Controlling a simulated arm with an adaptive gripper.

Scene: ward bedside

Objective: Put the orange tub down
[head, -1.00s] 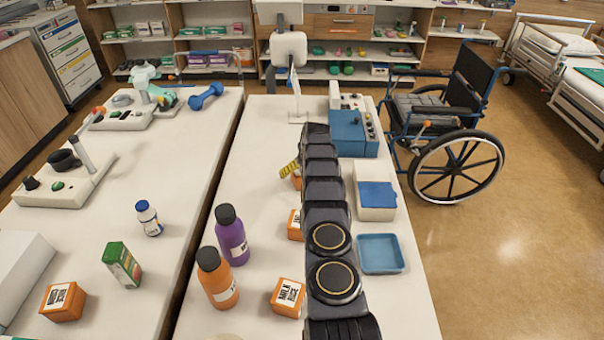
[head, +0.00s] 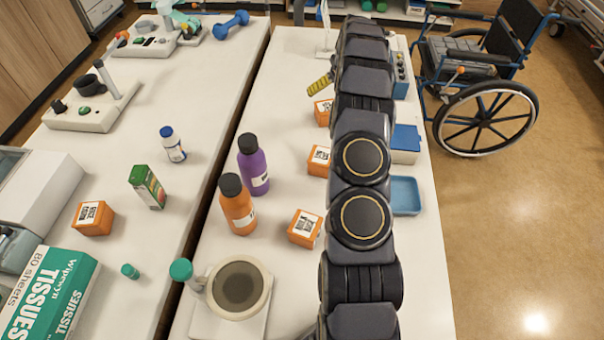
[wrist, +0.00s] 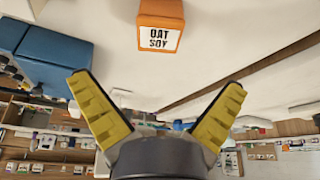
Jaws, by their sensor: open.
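My gripper (wrist: 158,88) is open, with its two yellow fingers spread and nothing between them. An orange tub (wrist: 160,26) with a white label reading OAT SOY stands on the table, apart from the fingertips, beyond them in the wrist view. In the head view one yellow finger (head: 321,84) shows beside my arm, just behind the farthest orange tub (head: 323,112) on the right table; its label is too small to read. Two more orange tubs, a middle one (head: 318,161) and a nearer one (head: 305,228), stand on this table. My arm hides part of the tabletop.
A purple bottle (head: 252,165) and an orange bottle (head: 237,205) stand left of the tubs. A blue tray (head: 405,196) and a blue-lidded box (head: 405,140) lie right of my arm. Another orange tub (head: 93,217) is on the left table, across a gap.

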